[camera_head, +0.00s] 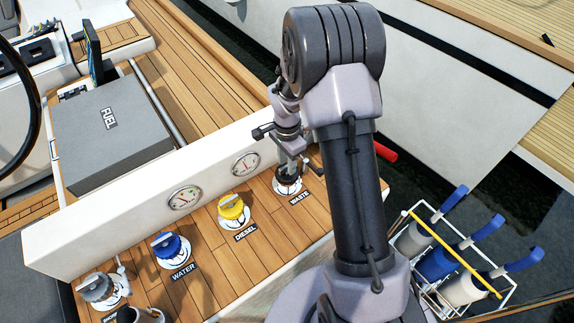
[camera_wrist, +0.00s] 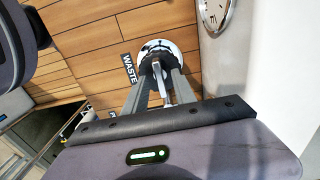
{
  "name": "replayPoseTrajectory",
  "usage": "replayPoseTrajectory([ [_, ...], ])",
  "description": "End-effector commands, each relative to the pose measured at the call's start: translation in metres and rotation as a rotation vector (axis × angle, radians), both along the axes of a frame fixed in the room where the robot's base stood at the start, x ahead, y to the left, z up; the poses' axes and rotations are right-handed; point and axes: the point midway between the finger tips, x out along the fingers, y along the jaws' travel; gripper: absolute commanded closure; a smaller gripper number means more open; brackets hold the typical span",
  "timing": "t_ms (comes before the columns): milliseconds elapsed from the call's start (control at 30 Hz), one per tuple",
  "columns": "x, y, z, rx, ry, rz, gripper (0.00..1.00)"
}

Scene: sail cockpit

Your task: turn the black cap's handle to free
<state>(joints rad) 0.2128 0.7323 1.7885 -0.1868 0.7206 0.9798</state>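The black cap (camera_head: 288,185) sits in its white deck ring beside the WASTE label, at the right end of the row of caps. My gripper (camera_head: 289,168) reaches down onto it and hides most of its handle. In the wrist view, my gripper's two grey fingers (camera_wrist: 160,66) stand apart and point at the cap's white ring (camera_wrist: 171,47). A narrow grey piece shows between them, apparently the cap's handle. Whether the fingertips press on it is too small to tell. The handle's exact angle is hidden.
A yellow cap (camera_head: 231,208) marked DIESEL and a blue cap (camera_head: 168,246) marked WATER stand to the left. A white wall with round gauges (camera_head: 246,163) runs close behind the caps. A rack (camera_head: 416,285) with blue-handled items stands right of my arm.

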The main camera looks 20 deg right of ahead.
Motion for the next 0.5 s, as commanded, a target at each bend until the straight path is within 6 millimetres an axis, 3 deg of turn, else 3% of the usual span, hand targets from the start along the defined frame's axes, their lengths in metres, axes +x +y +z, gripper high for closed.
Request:
replayPoseTrajectory([
  [267,0.0,0.0001,-0.0015,0.0,0.0,0.0,0.68],
  [433,0.0,0.0001,-0.0015,0.0,0.0,0.0,1.0],
  [500,0.0,0.0001,-0.0015,0.0,0.0,0.0,1.0],
])
